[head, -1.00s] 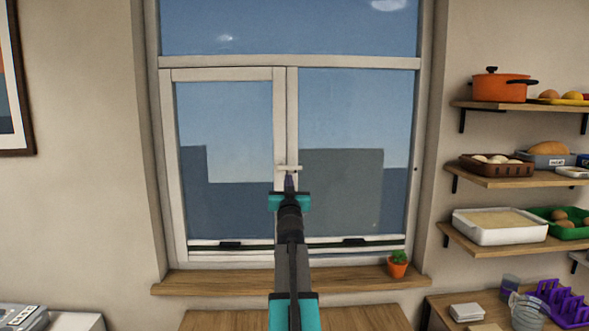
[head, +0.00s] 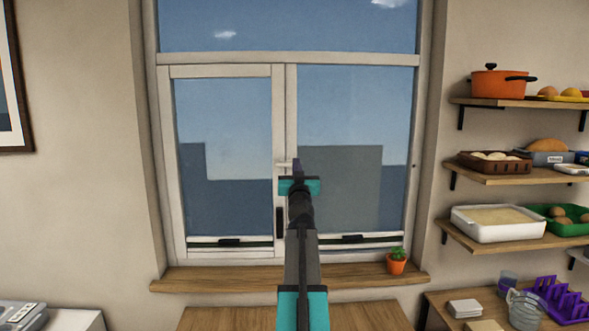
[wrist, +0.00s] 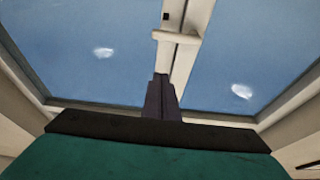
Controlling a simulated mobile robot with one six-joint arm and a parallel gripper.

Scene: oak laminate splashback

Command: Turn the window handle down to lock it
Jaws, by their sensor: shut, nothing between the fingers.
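The white window handle (head: 284,165) lies roughly level across the upright post between the two panes. In the wrist view the handle (wrist: 174,37) shows as a pale bar across the post, above the fingertips. My gripper (head: 298,169) is shut and empty, its dark fingers together at the handle's right end and hiding part of it. In the wrist view my gripper (wrist: 161,82) points up along the post, with its tips below the handle. I cannot tell whether they touch it.
A wooden sill (head: 220,280) runs below the window, with a potted plant (head: 397,262) at its right. Shelves (head: 510,180) with pots and trays hang on the right wall. A dark upright piece (head: 279,222) sits on the post, left of my arm. The space before the glass is clear.

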